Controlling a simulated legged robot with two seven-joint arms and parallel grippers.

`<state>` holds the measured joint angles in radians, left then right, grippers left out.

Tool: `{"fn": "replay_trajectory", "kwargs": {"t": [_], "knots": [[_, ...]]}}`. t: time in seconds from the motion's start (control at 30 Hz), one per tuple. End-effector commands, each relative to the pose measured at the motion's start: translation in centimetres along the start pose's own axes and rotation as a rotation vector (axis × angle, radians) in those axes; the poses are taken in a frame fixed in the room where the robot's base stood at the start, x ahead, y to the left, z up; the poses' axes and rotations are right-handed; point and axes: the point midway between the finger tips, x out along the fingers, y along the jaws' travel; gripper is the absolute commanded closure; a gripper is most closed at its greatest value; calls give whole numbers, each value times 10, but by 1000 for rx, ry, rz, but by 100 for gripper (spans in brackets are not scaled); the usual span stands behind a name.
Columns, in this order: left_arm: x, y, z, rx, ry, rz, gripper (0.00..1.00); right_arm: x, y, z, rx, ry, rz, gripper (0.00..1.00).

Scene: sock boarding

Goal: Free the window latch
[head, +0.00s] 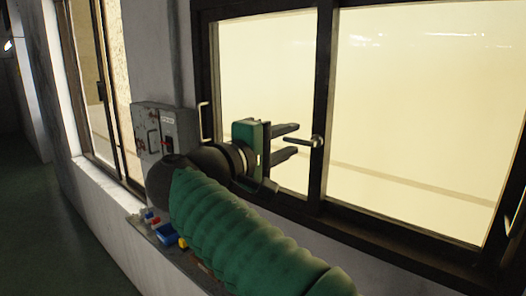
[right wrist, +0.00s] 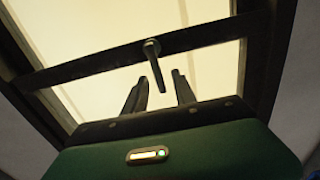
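The window latch (head: 303,142) is a small metal handle on the dark upright bar between two window panes. Its lever points left in the head view. My right gripper (head: 297,139) is open, its two dark fingers one above the other, with the latch lever at the level of the gap between their tips. In the right wrist view the latch (right wrist: 152,50) hangs from the bar, and its lever end reaches towards the gap between the fingers (right wrist: 160,89). I cannot tell whether they touch. My left gripper is not in view.
A grey box (head: 166,130) with a switch and small levers is on the wall left of the window. A ledge below carries small red, blue (head: 167,233) and yellow items. A metal pull handle (head: 203,120) is on the left window frame. The floor at left is clear.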

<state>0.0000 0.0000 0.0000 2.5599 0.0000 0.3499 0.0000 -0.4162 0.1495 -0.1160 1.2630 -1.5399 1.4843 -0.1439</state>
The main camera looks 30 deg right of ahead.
Motion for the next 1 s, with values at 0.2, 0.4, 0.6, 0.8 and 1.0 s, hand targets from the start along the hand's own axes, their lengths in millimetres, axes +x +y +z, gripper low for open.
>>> {"fn": "replay_trajectory", "kwargs": {"t": [0.2, 0.4, 0.6, 0.8, 1.0], "knots": [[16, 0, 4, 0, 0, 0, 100, -59, -5, -3, 0, 8, -1, 67], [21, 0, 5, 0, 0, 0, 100, -117, -3, -3, -2, 7, -2, 67], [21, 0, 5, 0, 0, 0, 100, -151, -3, -3, -3, 3, -2, 67], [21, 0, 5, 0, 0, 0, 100, -157, -2, -2, -2, 0, -2, 67], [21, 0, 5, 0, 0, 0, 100, -157, -2, -2, -2, 1, -2, 67]]}}
